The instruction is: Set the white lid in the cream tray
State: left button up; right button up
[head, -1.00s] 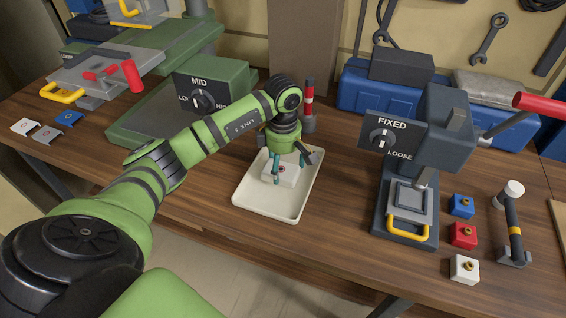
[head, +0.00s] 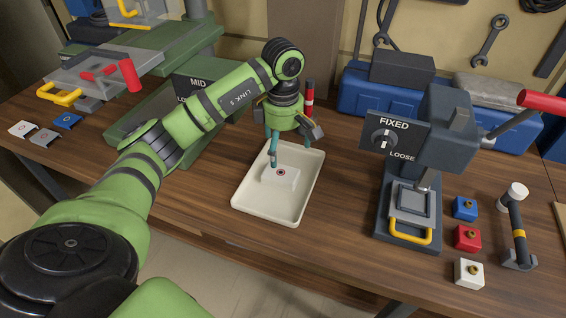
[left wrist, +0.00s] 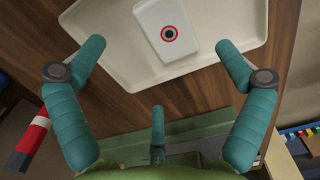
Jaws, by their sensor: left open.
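The white lid (head: 281,177), a blocky white piece with a red ring around a dark centre, lies flat in the cream tray (head: 249,205). It also shows in the left wrist view (left wrist: 172,30), where it rests on the tray's floor (left wrist: 108,35). My left gripper (head: 290,152) is open and empty above the tray's far part. In the left wrist view its teal fingers (left wrist: 159,62) are spread apart, clear of the lid. In the head view one finger overlaps the lid's far edge. My right gripper is in neither view.
A dark press (head: 408,215) marked FIXED stands right of the tray. Blue, red and white boxes (head: 467,238) and a hammer (head: 516,225) lie beyond it. A red-and-white post (head: 309,97) stands behind the gripper. A green machine (head: 150,110) and small plates (head: 43,137) are at left.

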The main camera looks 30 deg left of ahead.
pick_arm(q)
jog(key=shift+r, duration=2.35)
jog(key=shift+f, duration=0.1)
